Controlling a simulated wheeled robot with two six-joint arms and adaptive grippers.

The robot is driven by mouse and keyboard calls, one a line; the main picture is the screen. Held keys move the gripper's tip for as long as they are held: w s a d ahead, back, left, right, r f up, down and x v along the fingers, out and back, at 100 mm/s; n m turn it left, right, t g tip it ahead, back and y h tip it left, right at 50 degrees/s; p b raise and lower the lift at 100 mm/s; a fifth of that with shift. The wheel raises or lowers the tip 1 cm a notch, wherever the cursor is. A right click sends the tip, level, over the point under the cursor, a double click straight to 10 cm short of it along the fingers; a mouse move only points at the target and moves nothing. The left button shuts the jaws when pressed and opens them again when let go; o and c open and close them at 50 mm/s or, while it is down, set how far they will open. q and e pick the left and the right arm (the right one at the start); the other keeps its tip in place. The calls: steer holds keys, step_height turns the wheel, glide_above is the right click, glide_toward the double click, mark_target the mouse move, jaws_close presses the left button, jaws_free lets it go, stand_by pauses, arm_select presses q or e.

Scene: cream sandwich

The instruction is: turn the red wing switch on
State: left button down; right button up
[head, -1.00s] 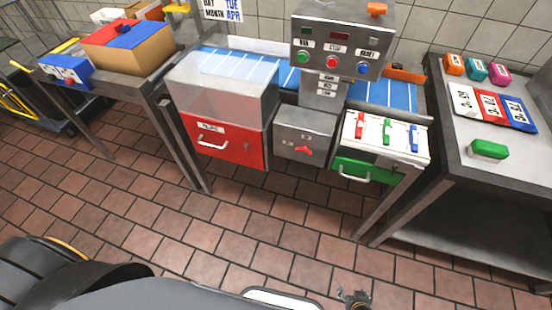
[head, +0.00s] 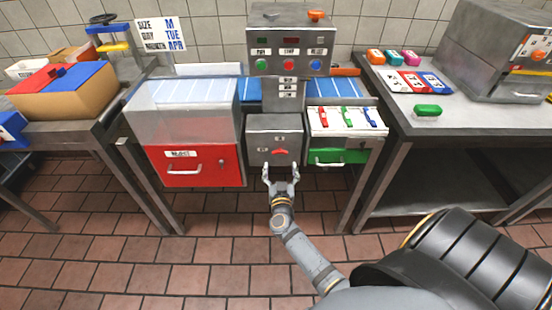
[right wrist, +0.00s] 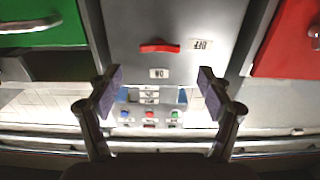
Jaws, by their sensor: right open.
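The red wing switch (head: 280,152) is on the front of a grey metal box (head: 262,125) between the red and green drawers. In the right wrist view the switch (right wrist: 159,47) lies level, one end towards an upside-down OFF label (right wrist: 200,44). An ON label (right wrist: 159,73) sits just below it in that view. My right gripper (head: 281,173) is open, just in front of and slightly below the switch. My left gripper is not in view.
A red drawer (head: 172,176) is left of the box and a green drawer (head: 352,157) right of it, both with protruding handles. A control panel (head: 290,45) with buttons stands above. Tables flank both sides. The tiled floor in front is clear.

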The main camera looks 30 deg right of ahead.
mark_target(280, 154)
steer(key=x, duration=0.4)
steer(key=shift+w+d+f+b, duration=0.1)
steer(key=shift+w+d+b, duration=0.1)
steer(key=shift+w+b, duration=0.15)
steer(key=shift+w+d, duration=0.3)
steer(key=shift+w, duration=0.15)
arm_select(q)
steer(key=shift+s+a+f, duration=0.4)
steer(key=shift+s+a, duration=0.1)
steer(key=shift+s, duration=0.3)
arm_select(e)
steer(key=shift+c, duration=0.2)
steer(key=c, duration=1.1)
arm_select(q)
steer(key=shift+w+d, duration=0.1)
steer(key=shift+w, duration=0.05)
